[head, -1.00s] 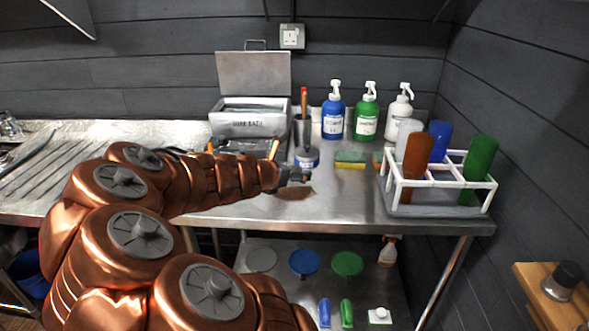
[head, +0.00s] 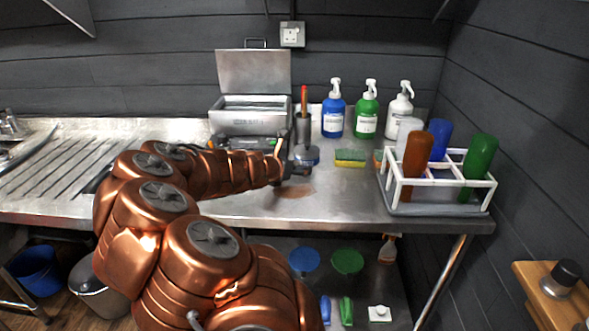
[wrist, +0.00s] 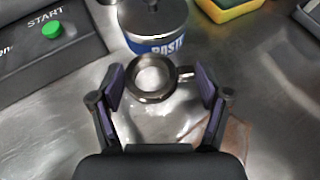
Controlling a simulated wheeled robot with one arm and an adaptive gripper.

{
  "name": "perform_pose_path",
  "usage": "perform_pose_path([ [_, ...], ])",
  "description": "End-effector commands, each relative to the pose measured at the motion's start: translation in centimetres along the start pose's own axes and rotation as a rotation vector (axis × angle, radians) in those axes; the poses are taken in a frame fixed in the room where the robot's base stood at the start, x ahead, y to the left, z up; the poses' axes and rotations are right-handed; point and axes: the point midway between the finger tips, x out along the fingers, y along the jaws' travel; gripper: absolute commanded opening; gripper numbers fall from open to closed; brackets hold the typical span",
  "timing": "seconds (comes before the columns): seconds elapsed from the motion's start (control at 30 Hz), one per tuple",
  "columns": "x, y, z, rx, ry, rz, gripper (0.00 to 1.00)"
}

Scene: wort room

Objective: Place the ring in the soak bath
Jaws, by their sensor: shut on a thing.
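The ring (wrist: 150,98) is a dark metal hoop with a short tab on its right side. In the wrist view it sits between the two purple-padded fingers of my gripper (wrist: 160,84), which is shut on it. In the head view my gripper (head: 298,171) is low over the steel counter, and the ring is hard to make out there. The soak bath (head: 247,124) is a steel box with its lid (head: 253,78) raised, at the back of the counter, left of and behind my gripper. My arm partly hides the area in front of it.
A blue-labelled paste tin (wrist: 155,40) stands just beyond the ring. A dark panel with a green START button (wrist: 52,29) is to its left.

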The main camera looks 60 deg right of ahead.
Motion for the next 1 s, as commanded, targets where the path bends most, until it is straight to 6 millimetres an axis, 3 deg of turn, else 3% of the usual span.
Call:
perform_pose_path([
  [0.47,0.38,-0.02,-0.79,0.001,-0.002,0.000,0.40],
  [0.5,0.37,-0.02,-0.77,0.001,-0.002,0.000,0.79],
  [0.7,0.35,-0.01,-0.74,0.002,-0.002,0.000,0.99],
  [1.0,0.35,-0.01,-0.72,0.001,-0.002,0.000,1.00],
])
